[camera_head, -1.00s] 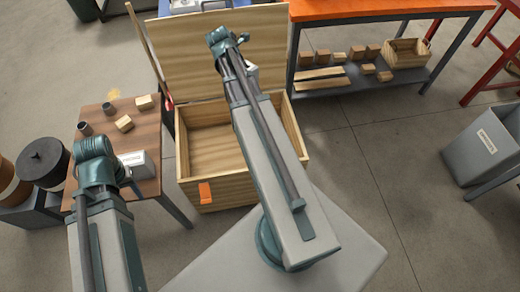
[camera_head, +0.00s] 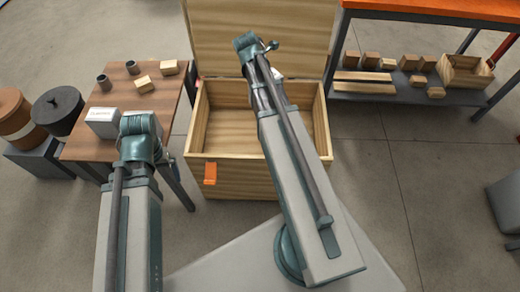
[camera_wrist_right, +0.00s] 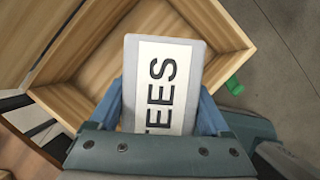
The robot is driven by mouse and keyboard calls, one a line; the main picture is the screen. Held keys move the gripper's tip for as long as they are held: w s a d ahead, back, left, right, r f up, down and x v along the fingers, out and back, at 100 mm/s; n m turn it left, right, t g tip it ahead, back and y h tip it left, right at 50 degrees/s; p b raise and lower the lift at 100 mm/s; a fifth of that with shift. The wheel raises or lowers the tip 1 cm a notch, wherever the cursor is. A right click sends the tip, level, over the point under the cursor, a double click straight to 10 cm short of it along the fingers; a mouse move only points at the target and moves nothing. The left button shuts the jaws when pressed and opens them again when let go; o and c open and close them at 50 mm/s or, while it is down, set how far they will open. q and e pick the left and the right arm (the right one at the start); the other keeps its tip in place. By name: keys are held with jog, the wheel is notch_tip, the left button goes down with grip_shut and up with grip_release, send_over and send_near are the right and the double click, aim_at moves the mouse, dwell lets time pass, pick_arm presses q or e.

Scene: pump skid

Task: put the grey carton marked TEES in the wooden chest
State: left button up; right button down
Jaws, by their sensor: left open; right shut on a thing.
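The grey carton marked TEES (camera_wrist_right: 165,85) is held between the blue fingers of my right gripper (camera_wrist_right: 167,105), its label facing the wrist camera. In that view it is above the open wooden chest (camera_wrist_right: 95,55). In the head view the chest (camera_head: 215,130) stands in the middle with its lid up, and only a pale bit of the carton (camera_head: 277,73) shows behind my right arm. My left gripper (camera_head: 168,158) is open, mostly hidden by its wrist, near the side table's front right corner. The visible part of the chest's inside looks bare.
The side table (camera_head: 125,82) left of the chest carries a pale labelled carton (camera_head: 102,115), dark cups and wooden blocks. Lidded pots (camera_head: 58,108) stand further left. An orange-topped bench (camera_head: 430,8) with blocks on its shelf stands at the right.

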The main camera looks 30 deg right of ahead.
jog(key=w+a+f+b, duration=0.1)
jog(key=a+f+b, duration=0.5)
jog(key=f+b, duration=0.3)
jog(key=w+a+f+b, duration=0.1)
jog(key=a+f+b, duration=0.4)
jog(key=f+b, duration=0.5)
jog(key=w+a+f+n+b, duration=0.1)
jog(key=a+f+b, duration=0.5)
jog(key=f+b, duration=0.4)
jog(key=shift+w+a+f, duration=0.35)
jog(key=shift+w+f, duration=0.05)
jog(key=shift+f, duration=0.9)
jog(key=d+f+b, duration=0.1)
jog(key=d+b, duration=0.1)
jog(key=d, duration=0.3)
jog(key=s+d+f+b, duration=0.1)
jog(key=d+f, duration=0.1)
jog(key=d, duration=0.3)
jog(key=s+d+f+b, duration=0.1)
jog(key=d+f+b, duration=0.1)
jog(key=d, duration=0.4)
jog(key=shift+f+b, duration=0.15)
jog(key=shift+b, duration=0.15)
grip_release()
